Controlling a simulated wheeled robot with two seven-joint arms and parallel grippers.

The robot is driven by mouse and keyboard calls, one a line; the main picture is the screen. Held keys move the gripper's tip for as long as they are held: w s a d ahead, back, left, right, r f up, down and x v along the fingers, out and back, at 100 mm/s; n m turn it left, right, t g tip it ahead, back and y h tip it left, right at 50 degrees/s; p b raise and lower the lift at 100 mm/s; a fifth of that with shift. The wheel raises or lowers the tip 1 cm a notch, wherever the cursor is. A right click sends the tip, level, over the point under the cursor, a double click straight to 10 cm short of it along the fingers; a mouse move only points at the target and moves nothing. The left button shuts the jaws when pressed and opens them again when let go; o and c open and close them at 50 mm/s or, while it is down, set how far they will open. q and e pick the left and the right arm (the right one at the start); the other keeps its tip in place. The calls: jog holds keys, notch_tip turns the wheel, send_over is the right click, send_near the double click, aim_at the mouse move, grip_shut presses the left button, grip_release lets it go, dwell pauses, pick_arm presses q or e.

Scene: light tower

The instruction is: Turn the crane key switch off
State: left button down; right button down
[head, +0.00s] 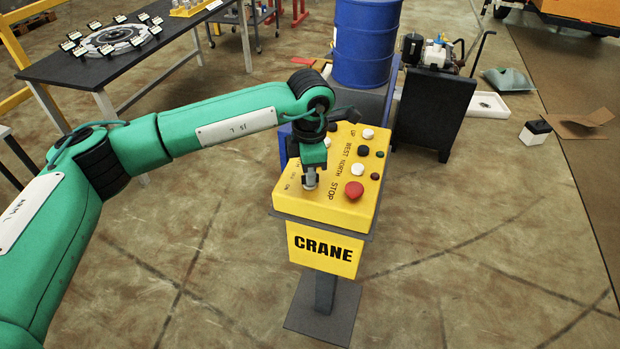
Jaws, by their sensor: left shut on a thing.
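The yellow crane control box (327,248) stands on a dark post in the middle of the head view, with "CRANE" on its front. Its sloped top carries a red stop button (353,190) and several black, white and red buttons. My left arm reaches in from the left, and my left gripper (310,180) points down at the left part of the top, beside the small switch lettering. The gripper is shut on the key switch, which it mostly hides. The key's exact angle cannot be told. My right gripper is not in view.
A blue drum (365,45) stands behind the box. A dark cabinet (433,110) with machinery on top is at the back right. A dark workbench (95,65) stands at the back left. Cardboard (580,122) lies at the far right. The floor right of the box is clear.

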pick_arm(q)
jog(key=shift+r+n, duration=0.1)
jog(key=shift+n, duration=0.2)
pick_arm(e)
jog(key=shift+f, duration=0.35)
pick_arm(q)
jog(key=c, duration=1.6)
grip_release()
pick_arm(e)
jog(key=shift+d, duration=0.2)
pick_arm(q)
jog(key=shift+o, duration=0.2)
